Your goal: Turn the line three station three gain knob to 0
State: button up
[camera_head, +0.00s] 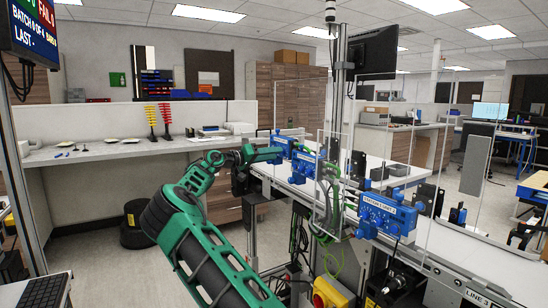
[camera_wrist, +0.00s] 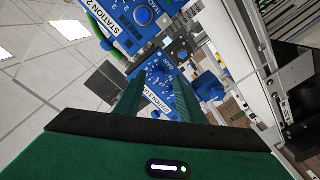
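My green arm reaches in the head view to the farthest blue station box (camera_head: 283,146), and my gripper (camera_head: 268,154) is close in front of it. In the wrist view my gripper (camera_wrist: 158,80) points at a blue panel (camera_wrist: 153,97) with a white station label and a numbered dial. Its two green fingers are apart, with the dial (camera_wrist: 157,74) showing between the tips. I cannot tell whether they touch the knob or where the knob points. The label is partly hidden by a finger. Another blue panel, labelled station 2, with a round blue knob (camera_wrist: 143,17) is at the top.
Other blue station boxes, one in the middle (camera_head: 304,165) and one nearer (camera_head: 388,213), stand along the conveyor (camera_head: 440,262). Clear guard panels and a metal post (camera_head: 337,100) stand beside my arm. A yellow box with a red button (camera_head: 325,295) is in front.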

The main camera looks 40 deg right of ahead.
jog(key=shift+s+d, duration=0.15)
jog(key=shift+d, duration=0.95)
grip_shut()
jog(key=shift+a+n, duration=0.1)
jog(key=shift+n, duration=0.3)
jog(key=n, duration=1.6)
jog(key=shift+w+r+g+y, duration=0.15)
jog(key=shift+w+g+y, duration=0.05)
jog(key=shift+g+y, duration=0.1)
jog(key=shift+n, duration=0.4)
